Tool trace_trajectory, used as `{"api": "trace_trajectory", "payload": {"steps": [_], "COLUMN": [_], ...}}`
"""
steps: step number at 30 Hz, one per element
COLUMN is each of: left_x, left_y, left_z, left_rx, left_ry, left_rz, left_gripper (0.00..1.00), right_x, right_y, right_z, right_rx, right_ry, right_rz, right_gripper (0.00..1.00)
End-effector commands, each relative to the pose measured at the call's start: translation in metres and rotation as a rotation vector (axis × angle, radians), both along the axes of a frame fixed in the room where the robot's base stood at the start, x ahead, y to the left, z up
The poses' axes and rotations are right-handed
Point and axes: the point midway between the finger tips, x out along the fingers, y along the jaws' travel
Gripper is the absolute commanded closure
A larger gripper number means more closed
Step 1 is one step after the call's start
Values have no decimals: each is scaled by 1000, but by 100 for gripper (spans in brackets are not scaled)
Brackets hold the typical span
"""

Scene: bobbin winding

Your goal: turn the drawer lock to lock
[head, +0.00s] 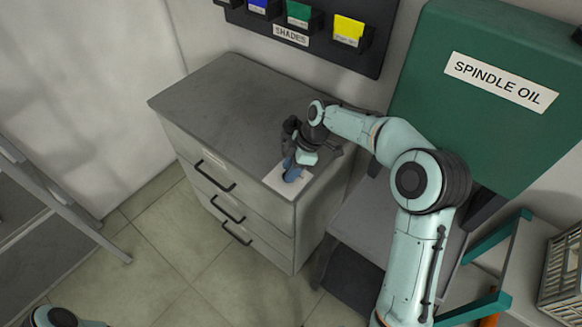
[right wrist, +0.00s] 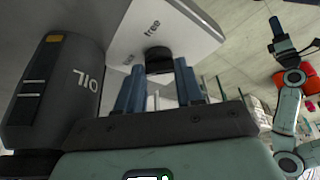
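The drawer lock is a dark round knob (right wrist: 158,56) on a white plate printed "free", with a second word partly hidden. In the head view the white plate (head: 273,181) sits at the front right corner of the grey drawer cabinet (head: 222,95); the knob is hidden there behind my gripper. My right gripper (head: 291,176) is over the plate. In the right wrist view its blue fingers (right wrist: 160,88) are apart, with the knob just ahead, in line with the gap. I cannot tell whether they touch it. My left gripper (right wrist: 276,25) shows small in that view; its opening is unclear.
A dark container marked "OIL" (right wrist: 60,95) stands close beside my right gripper. The cabinet's drawers with black handles (head: 215,176) look shut. A green "SPINDLE OIL" box (head: 480,110) and a shades rack (head: 318,30) are behind. A red object (right wrist: 300,82) is near my left arm. The cabinet's left top is clear.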

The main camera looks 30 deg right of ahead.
Motion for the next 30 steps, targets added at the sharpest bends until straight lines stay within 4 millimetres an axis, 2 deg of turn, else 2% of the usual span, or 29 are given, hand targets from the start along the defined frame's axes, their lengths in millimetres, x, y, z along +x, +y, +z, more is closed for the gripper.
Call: {"api": "trace_trajectory", "payload": {"steps": [1, 2, 10, 14, 17, 24, 30], "left_x": [0, 0, 0, 0, 1, 4, 8], "left_y": [0, 0, 0, 0, 0, 0, 0], "left_z": [0, 0, 0, 0, 1, 6, 12], "left_rx": [0, 0, 0, 0, 0, 0, 0], "left_ry": [0, 0, 0, 0, -1, -5, -9], "left_rz": [0, 0, 0, 0, 0, -1, 0], "left_gripper": [57, 57, 57, 57, 57, 57, 57], "right_x": [0, 0, 0, 0, -2, -9, -15], "right_y": [-1, -1, 0, -3, -8, -27, -41], "right_z": [0, 0, 0, 7, 20, 71, 106], "right_rx": [-2, -1, 0, -1, -2, -2, -3], "right_ry": [0, -1, 0, -2, -3, -6, -4], "right_rz": [1, 1, 0, -2, -2, -4, -2], "right_gripper": [48, 38, 38, 38, 38, 38, 38]}}
